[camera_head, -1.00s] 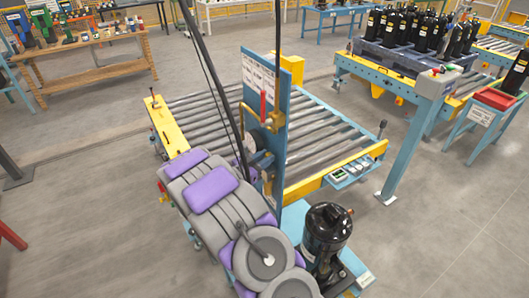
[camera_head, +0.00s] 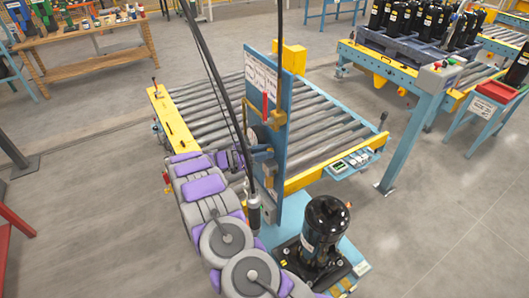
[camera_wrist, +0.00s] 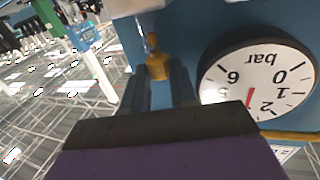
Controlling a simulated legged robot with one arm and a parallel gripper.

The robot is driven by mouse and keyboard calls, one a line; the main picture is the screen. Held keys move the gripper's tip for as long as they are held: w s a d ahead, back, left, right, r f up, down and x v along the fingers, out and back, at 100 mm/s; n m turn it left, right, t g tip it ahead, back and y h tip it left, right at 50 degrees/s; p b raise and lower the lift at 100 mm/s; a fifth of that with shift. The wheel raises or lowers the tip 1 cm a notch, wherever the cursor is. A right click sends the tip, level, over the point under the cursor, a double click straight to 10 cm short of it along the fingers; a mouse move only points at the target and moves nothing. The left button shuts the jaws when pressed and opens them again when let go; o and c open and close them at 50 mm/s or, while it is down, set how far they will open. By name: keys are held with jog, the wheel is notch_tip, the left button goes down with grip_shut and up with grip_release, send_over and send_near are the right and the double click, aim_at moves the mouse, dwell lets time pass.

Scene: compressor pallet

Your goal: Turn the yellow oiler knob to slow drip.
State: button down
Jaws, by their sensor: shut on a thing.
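The yellow oiler knob (camera_wrist: 159,66) sits on the blue panel in the wrist view, with a small yellow stem above it. My gripper (camera_wrist: 160,82) has its dark fingers on either side of the knob and is shut on it. My dark palm and purple wrist cover fill the bottom of that view and hide the knob's lower side. In the head view, the blue panel (camera_head: 284,165) stands upright beside the roller conveyor, and my grey and purple arm reaches to its left side. The knob and fingertips cannot be made out there.
A round white pressure gauge (camera_wrist: 258,76) is close to the right of the fingers. A red handle (camera_head: 265,105) and white sign (camera_head: 261,72) are on the panel. A black compressor (camera_head: 325,230) stands in front, and a roller conveyor (camera_head: 330,125) behind. Open floor lies left.

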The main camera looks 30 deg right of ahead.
jog(key=shift+w+r+m+g, duration=0.1)
jog(key=shift+w+m+g, duration=0.05)
jog(key=shift+m+g, duration=0.2)
dwell(0.4)
jog(key=c, duration=1.2)
grip_release()
jog(key=shift+a, duration=0.1)
jog(key=shift+o, duration=0.2)
jog(key=shift+a, duration=0.1)
jog(key=v, duration=1.2)
jog(key=shift+w+b, duration=0.2)
jog(key=shift+b, duration=0.25)
jog(key=shift+o, duration=0.2)
